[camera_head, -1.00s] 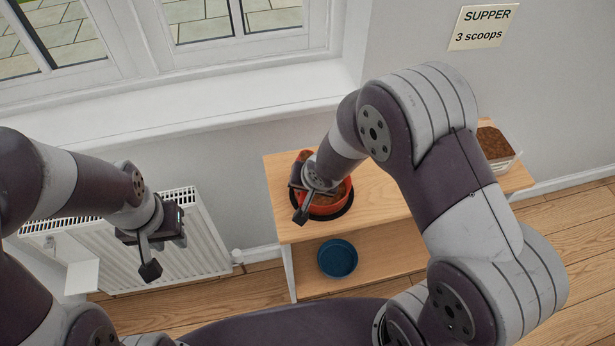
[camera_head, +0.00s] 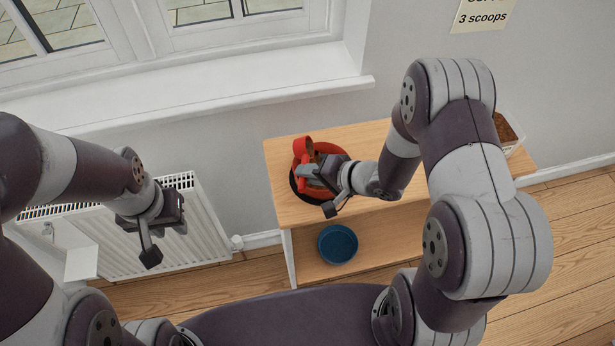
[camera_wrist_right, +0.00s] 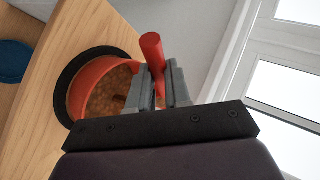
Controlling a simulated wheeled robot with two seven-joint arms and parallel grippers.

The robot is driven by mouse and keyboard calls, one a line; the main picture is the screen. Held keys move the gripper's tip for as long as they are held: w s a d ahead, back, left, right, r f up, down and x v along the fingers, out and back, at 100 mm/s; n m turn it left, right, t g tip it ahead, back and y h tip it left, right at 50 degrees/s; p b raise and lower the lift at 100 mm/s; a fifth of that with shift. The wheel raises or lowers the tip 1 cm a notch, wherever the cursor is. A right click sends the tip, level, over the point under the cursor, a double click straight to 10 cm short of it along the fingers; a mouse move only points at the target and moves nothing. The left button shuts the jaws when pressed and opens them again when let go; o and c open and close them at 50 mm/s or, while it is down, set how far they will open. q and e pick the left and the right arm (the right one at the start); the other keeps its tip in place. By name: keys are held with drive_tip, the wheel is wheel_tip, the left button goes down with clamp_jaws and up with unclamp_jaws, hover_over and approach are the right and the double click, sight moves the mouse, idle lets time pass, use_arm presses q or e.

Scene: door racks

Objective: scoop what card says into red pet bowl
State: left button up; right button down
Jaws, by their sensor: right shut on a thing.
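The red pet bowl (camera_head: 319,192) stands on a black round mat (camera_head: 296,186) on the wooden bench top, with brown kibble inside. It also shows in the right wrist view (camera_wrist_right: 87,82). My right gripper (camera_head: 312,174) is over the bowl, shut on a red scoop (camera_head: 302,148), whose red handle (camera_wrist_right: 152,48) rises between the fingers in the right wrist view. The gripper hides part of the bowl, and I cannot tell whether the scoop holds kibble. The card (camera_head: 484,17) on the wall reads "3 scoops"; its top line is cut off. My left gripper (camera_head: 160,240) hangs empty before the radiator.
A pale bin (camera_head: 515,146) of brown kibble stands at the bench's right end, partly behind my right arm. A blue bowl (camera_head: 337,244) sits on the lower shelf. A white radiator (camera_head: 205,235) and the windowsill (camera_head: 220,95) are at left. Bare bench top lies right of the red bowl.

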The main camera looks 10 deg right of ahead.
drive_tip(key=d+f+m+t+y+b, duration=0.1)
drive_tip(key=t+y+b, duration=0.1)
drive_tip(key=b, duration=0.2)
drive_tip(key=s+f+m+t+y+b, duration=0.1)
drive_tip(key=m+t+y+b, duration=0.1)
drive_tip(key=b, duration=0.2)
drive_tip(key=d+f+m+t+y+b, duration=0.1)
drive_tip(key=t+y+b, duration=0.1)
drive_tip(key=b, duration=0.2)
drive_tip(key=shift+s+d+m+y+b, duration=0.15)
drive_tip(key=shift+d+m+y+b, duration=0.15)
drive_tip(key=shift+d+b, duration=0.1)
drive_tip(key=shift+f+m+t+y+b, duration=0.2)
drive_tip(key=shift+m+t+y+b, duration=0.1)
drive_tip(key=shift+m+t+b, duration=0.45)
drive_tip(key=shift+d+t+b, duration=0.1)
drive_tip(key=shift+t+b, duration=0.25)
drive_tip(key=shift+b, duration=0.05)
drive_tip(key=m+t+b, duration=0.1)
drive_tip(key=b, duration=0.5)
drive_tip(key=m+t+b, duration=0.1)
drive_tip(key=t+b, duration=0.1)
drive_tip(key=b, duration=0.4)
drive_tip(key=shift+d+f+m, duration=0.1)
drive_tip(key=shift+f+m, duration=0.1)
drive_tip(key=shift+m, duration=0.15)
drive_tip(key=shift+r+m+t+b, duration=0.15)
drive_tip(key=shift+m+t+b, duration=0.15)
drive_tip(key=shift+b, duration=0.35)
drive_tip(key=shift+d, duration=0.1)
